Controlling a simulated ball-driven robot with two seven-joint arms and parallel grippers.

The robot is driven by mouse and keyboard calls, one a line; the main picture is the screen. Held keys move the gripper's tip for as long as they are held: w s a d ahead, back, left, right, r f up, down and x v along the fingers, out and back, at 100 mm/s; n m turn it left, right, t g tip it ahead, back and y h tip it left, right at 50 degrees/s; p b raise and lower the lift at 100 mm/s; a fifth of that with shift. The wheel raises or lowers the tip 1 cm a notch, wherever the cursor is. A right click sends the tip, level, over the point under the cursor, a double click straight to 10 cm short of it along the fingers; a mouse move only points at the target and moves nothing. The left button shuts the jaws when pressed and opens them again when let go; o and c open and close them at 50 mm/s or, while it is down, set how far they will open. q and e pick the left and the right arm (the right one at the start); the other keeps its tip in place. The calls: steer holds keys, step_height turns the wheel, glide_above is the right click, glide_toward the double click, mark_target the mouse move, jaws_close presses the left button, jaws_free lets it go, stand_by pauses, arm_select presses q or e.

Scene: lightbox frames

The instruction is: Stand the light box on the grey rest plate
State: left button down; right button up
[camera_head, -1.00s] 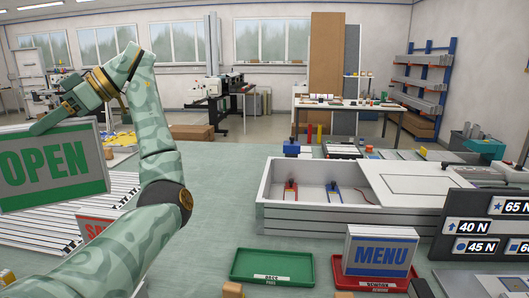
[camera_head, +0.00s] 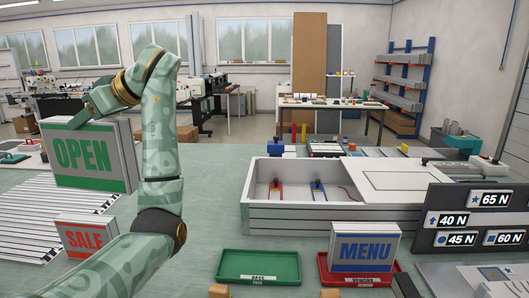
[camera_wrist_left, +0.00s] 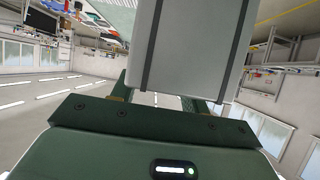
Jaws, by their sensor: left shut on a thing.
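The box is roughly upright, slightly tilted, and above the table. In the left wrist view its pale grey side with dark edge strips (camera_wrist_left: 192,45) is between the fingers (camera_wrist_left: 168,100). A light grey plate (camera_head: 505,285) shows partly at the lower right; I cannot tell whether it is the rest plate. My right gripper is not in view.
A red-lettered SALE box (camera_head: 85,239) stands below the held box, beside a slatted pale panel (camera_head: 30,215). A MENU box (camera_head: 364,248) stands at a red tray (camera_head: 325,278). A green tray (camera_head: 230,270) and a white open case (camera_head: 265,215) are near.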

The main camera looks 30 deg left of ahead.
arm_select(q)
steer(key=w+d+f+m+t+h, duration=0.1)
steer(key=w+d+f+m+t, duration=0.2)
steer(key=w+d+m+t, duration=0.4)
steer(key=w+d+f+m+t, duration=0.4)
steer(key=w+d+m+t, duration=0.2)
steer(key=w+d, duration=0.3)
steer(key=d+f+m+t+h+b, duration=0.1)
steer(key=d+f+m+h, duration=0.2)
steer(key=d, duration=0.5)
steer(key=s+d+f+m+t+h+b, duration=0.1)
steer(key=d+f+m+t+h, duration=0.1)
steer(key=d+f, duration=0.4)
steer(key=d+f+m+t+h+b, duration=0.1)
steer(key=d+f+m+h, duration=0.4)
steer(key=d, duration=0.5)
steer(key=shift+s+d+f, duration=0.15)
steer(key=shift+d, duration=0.25)
